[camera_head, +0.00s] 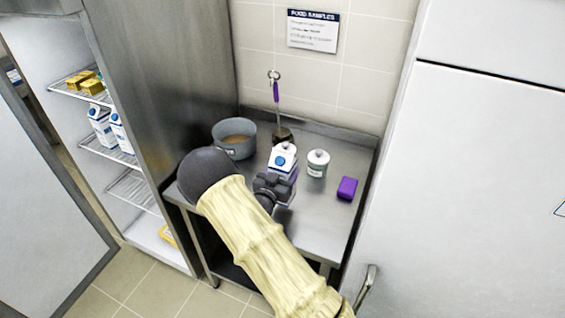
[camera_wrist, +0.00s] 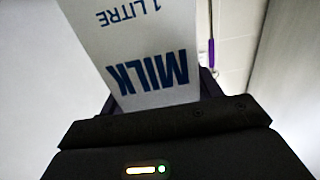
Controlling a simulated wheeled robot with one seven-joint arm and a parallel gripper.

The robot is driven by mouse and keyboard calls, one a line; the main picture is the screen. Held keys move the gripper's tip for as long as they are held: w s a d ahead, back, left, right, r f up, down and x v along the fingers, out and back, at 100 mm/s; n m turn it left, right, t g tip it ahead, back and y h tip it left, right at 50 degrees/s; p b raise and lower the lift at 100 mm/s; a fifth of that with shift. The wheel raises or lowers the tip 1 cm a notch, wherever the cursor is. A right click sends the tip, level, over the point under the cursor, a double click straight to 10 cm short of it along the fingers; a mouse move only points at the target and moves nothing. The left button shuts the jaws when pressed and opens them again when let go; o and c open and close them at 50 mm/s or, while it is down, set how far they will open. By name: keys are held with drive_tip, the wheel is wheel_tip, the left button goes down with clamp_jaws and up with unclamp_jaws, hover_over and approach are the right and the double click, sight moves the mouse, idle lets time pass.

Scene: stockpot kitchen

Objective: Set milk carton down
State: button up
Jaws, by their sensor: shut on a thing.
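The milk carton (camera_head: 283,158) is white and blue, and stands roughly upright over the middle of the steel table (camera_head: 325,205). My gripper (camera_head: 275,184) is shut on it from the near side. In the wrist view, the carton (camera_wrist: 145,45) fills the upper middle with "MILK" and "1 LITRE" upside down, close against my gripper (camera_wrist: 160,115). The carton's lower part is mostly hidden by my gripper and arm. I cannot tell whether its base touches the table.
A grey pot (camera_head: 234,139) stands left of the carton. A white lidded jar (camera_head: 317,163) and a purple block (camera_head: 347,188) stand to its right. A purple-handled tool (camera_head: 276,92) is behind. An open fridge with cartons (camera_head: 110,128) is at left.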

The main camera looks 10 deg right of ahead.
drive_tip(key=shift+f, duration=0.1)
idle(0.3)
drive_tip(key=shift+f+p, duration=0.5)
drive_tip(key=shift+f, duration=1.75)
drive_tip(key=o, duration=1.8)
drive_tip(key=shift+f, duration=0.1)
drive_tip(key=shift+s, duration=0.1)
drive_tip(key=b+v, duration=0.3)
drive_tip(key=v, duration=0.9)
